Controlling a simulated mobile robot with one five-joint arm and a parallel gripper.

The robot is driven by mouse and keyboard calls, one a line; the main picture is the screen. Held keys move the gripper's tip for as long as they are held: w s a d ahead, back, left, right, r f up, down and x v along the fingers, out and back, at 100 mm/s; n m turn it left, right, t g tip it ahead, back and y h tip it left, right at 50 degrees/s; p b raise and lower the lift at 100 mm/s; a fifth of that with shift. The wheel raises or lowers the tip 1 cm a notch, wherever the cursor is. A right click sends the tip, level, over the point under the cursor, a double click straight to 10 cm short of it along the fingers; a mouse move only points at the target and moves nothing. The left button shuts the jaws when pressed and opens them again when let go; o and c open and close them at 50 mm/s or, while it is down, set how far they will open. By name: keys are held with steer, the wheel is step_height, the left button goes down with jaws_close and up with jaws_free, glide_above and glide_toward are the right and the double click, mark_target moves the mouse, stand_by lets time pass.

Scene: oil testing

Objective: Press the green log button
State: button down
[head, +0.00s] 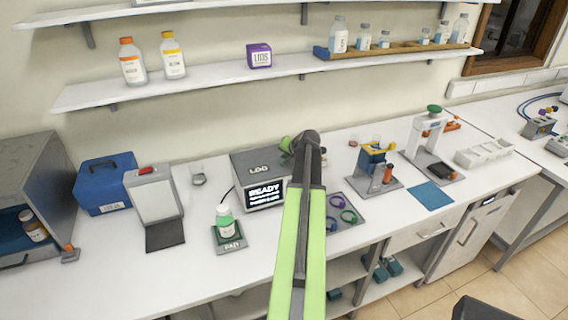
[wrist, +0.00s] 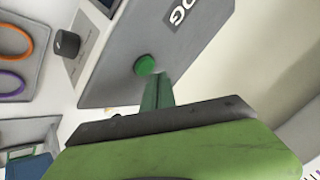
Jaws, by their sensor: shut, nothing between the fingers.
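The green log button (wrist: 146,64) is a small round green cap on the top of the grey log box, beside the box's lettering, in the wrist view. The box (wrist: 120,45) also shows in the head view (head: 258,163), with a lit screen reading READY; there my arm hides its right end, and I cannot make out the button. My gripper (wrist: 157,88) is shut and empty, its fingertips close beside the button in the wrist view. I cannot tell whether they touch it or hover above. In the head view its fingertips are hidden.
A green-labelled bottle (head: 225,221) stands on a pad (head: 229,243) in front of the box. A mat with coloured rings (head: 346,213) lies to the right. A black knob (wrist: 67,42) sits beside the box. Shelves with bottles (head: 132,62) hang above the bench.

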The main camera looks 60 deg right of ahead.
steer(key=shift+f+b, duration=0.45)
steer(key=shift+f+b, duration=0.4)
steer(key=shift+b, duration=0.05)
stand_by(0.7)
steer(key=shift+r, duration=0.15)
steer(key=shift+r+p, duration=0.7)
steer(key=shift+p, duration=0.2)
step_height(320, 180, up, 5)
steer(key=p, duration=0.5)
steer(key=shift+r, duration=0.1)
steer(key=shift+w, duration=0.1)
stand_by(0.3)
